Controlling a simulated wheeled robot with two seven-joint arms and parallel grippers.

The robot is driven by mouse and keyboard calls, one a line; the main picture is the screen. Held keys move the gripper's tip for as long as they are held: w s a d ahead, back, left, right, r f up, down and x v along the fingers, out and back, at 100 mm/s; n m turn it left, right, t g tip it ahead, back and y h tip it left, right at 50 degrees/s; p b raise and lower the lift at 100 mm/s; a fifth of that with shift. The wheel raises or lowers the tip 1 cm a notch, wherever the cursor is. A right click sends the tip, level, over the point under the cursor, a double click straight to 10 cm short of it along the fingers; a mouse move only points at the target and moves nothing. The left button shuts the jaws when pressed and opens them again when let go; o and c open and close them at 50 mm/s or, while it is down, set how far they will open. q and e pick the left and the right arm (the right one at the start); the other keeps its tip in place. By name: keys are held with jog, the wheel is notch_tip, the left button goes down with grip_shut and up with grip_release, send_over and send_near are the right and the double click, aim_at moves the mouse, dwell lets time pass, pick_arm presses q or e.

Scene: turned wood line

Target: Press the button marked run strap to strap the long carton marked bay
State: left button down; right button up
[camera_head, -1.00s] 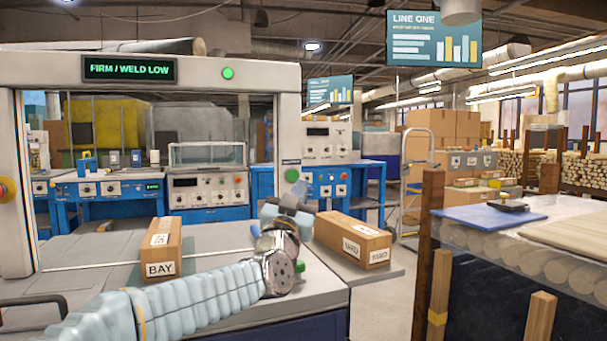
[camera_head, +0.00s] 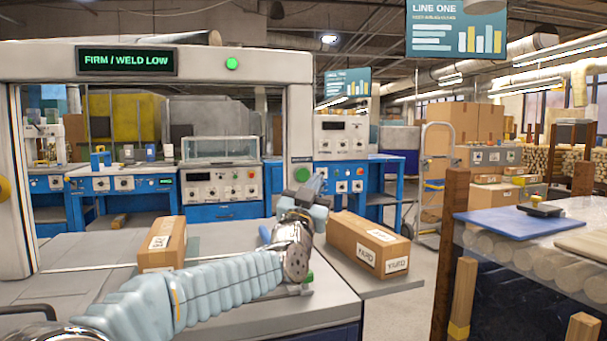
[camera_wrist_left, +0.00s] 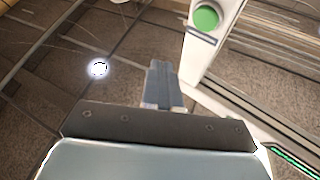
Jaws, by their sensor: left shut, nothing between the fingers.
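My left gripper (camera_head: 316,184) is shut and empty, raised at the post; contact with the button cannot be seen. The fingers also show in the left wrist view (camera_wrist_left: 163,82). My right gripper is out of view.
The arch carries a display (camera_head: 127,61) reading FIRM / WELD LOW and a green lamp (camera_head: 232,63). A second carton (camera_head: 368,243), marked YARD, lies right of my gripper. A wooden-posted bench with a blue mat (camera_head: 505,219) stands at the right.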

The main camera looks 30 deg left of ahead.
aim_at(305, 180)
pick_arm(q)
jog(key=shift+w+a+p, duration=0.7)
jog(key=shift+w+a, duration=1.4)
jog(key=shift+a, duration=0.3)
jog(key=shift+w+a, duration=0.25)
jog(key=shift+a, duration=0.1)
jog(key=shift+w+a, duration=0.2)
jog(key=shift+a, duration=0.05)
dwell(0.9)
jog(key=shift+b, duration=0.3)
jog(key=shift+s+d+f+b, duration=0.1)
jog(key=shift+s+d+b, duration=0.25)
jog(key=shift+b, duration=0.2)
jog(key=shift+s+d, duration=0.15)
jog(key=shift+d, duration=0.1)
